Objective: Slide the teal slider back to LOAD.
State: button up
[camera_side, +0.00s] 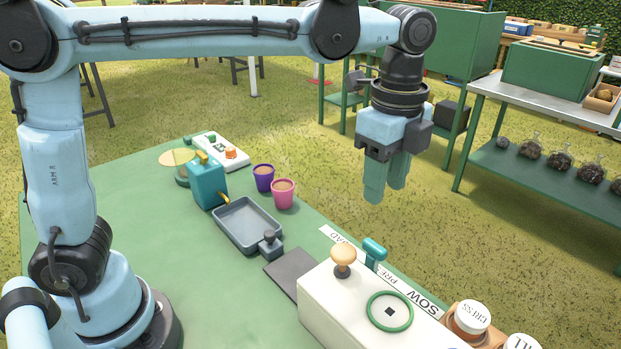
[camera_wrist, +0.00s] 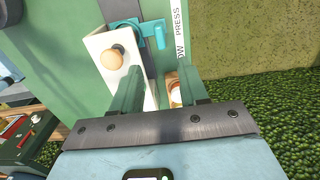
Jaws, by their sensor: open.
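The teal slider (camera_side: 375,249) is an upright handle at the back edge of a white box (camera_side: 350,312), beside the PRESS part of the label strip (camera_side: 333,236). LOAD is at the strip's far end and SOW at its near end. The teal handle (camera_wrist: 158,34) also shows in the wrist view beside PRESS, ahead of the fingertips. My gripper (camera_side: 386,190) is open and empty, raised above the slider in the side view and apart from it. In the wrist view the two green fingers of my gripper (camera_wrist: 160,85) are spread, hiding part of the box.
A wooden knob (camera_side: 343,255) stands on the box close to the slider. A green ring (camera_side: 389,311) lies on its top. A grey tray (camera_side: 248,226), purple pot (camera_side: 263,177) and pink pot (camera_side: 283,194) stand farther left. White-lidded jars (camera_side: 471,317) stand at the near right.

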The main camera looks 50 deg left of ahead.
aim_at(375, 245)
notch_tip(375, 245, down, 12)
jog(key=shift+r, duration=0.1)
dwell(0.5)
grip_shut()
dwell(0.3)
